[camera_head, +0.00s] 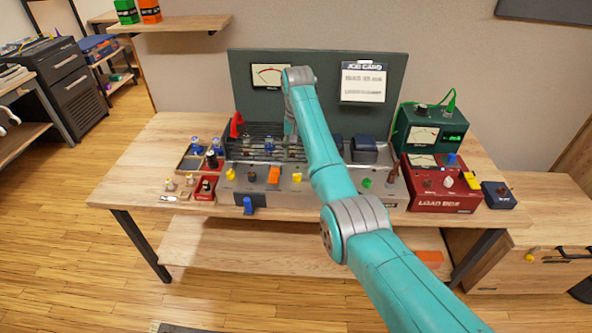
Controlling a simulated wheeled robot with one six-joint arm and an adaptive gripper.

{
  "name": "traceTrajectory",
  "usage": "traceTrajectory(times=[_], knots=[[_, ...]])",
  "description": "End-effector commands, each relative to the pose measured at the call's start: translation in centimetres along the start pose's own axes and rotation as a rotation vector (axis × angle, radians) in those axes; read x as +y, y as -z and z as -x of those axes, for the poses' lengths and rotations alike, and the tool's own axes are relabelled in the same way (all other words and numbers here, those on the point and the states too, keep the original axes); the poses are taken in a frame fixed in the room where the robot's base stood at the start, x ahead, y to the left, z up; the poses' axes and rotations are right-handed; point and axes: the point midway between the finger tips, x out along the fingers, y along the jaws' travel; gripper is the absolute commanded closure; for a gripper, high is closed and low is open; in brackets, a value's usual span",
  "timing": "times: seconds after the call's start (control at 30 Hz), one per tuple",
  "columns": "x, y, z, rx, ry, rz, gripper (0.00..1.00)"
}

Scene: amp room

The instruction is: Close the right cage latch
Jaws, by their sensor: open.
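A cage of dark bars (252,148) lies over the amp chassis (225,190) on the bench. A red latch or handle (236,124) stands up at the cage's left end. My teal arm crosses in front of the cage's right part, so I cannot make out the right latch or how it stands. The end of my arm reaches down over the cage, behind my forearm. My gripper itself cannot be made out there, and no contact with the cage shows.
A dark upright panel behind the cage carries a meter (270,75) and a job card (363,84). A red load box (440,190) and a green meter box (430,130) stand at right. Small trays (205,189) of parts lie at left. The bench's left end (135,170) is clear.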

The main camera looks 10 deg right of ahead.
Motion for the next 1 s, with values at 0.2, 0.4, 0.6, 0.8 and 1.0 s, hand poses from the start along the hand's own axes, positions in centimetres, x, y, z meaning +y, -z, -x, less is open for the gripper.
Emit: traceTrajectory(times=[0.2,0.4,0.6,0.8,1.0], knots=[[0.0,-0.1,-4.1,-0.002,-0.001,0.000,0.44],[0.0,0.0,-7.1,-0.001,0.000,0.000,0.44],[0.0,0.0,-8.7,0.001,0.000,0.000,0.44],[0.0,0.0,-9.0,0.001,0.000,0.000,0.44],[0.0,0.0,-9.0,0.002,0.000,0.000,0.59]])
